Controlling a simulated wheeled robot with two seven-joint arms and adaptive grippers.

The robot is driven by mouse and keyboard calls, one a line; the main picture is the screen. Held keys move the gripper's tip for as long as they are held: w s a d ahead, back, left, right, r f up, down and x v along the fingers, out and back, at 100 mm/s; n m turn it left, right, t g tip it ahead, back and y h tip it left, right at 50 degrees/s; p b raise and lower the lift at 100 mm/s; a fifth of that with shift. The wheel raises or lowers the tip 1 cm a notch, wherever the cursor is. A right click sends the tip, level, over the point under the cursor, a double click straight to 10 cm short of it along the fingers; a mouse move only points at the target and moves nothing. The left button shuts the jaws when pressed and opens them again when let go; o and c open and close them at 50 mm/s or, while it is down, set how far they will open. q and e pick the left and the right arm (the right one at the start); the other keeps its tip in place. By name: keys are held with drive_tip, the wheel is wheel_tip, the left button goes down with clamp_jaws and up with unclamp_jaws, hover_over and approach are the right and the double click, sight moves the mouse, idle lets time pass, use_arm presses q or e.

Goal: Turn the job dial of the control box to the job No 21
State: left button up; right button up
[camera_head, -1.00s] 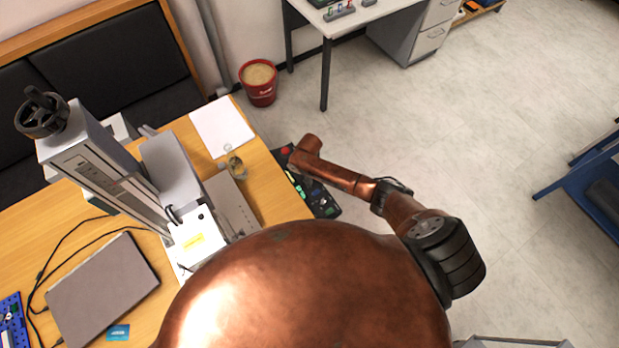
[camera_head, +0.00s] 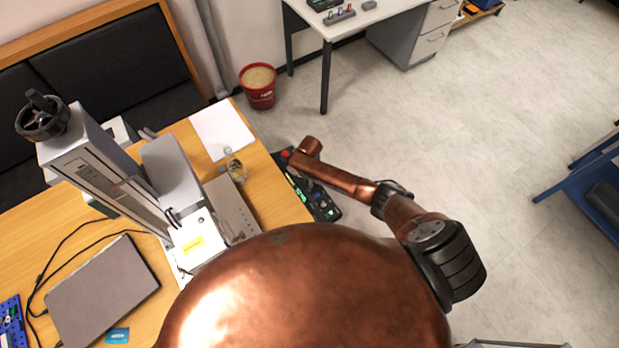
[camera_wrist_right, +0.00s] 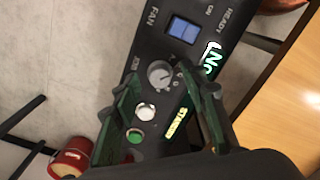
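The black control box (camera_head: 322,200) sits at the right edge of the wooden table, partly under my right arm in the head view. The right wrist view shows its panel (camera_wrist_right: 180,70) close up, with a round grey job dial (camera_wrist_right: 160,74). A lit display (camera_wrist_right: 210,57) beside the dial shows "No"; its number is hidden or cannot be read. My right gripper (camera_wrist_right: 160,88) is open, its two green-tinted fingers apart on either side of the dial and buttons. Nothing is held; contact with the dial cannot be told. My left gripper is not in view.
The panel also has a blue switch (camera_wrist_right: 184,29), a white button (camera_wrist_right: 146,111) and a green button (camera_wrist_right: 134,136). The marker machine (camera_head: 110,165), a laptop (camera_head: 103,290) and a paper sheet (camera_head: 222,129) are on the table. A red bucket (camera_head: 258,92) stands beyond.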

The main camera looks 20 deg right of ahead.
wheel_tip(320, 180, up, 12)
drive_tip(key=shift+f, duration=0.15)
idle(0.7)
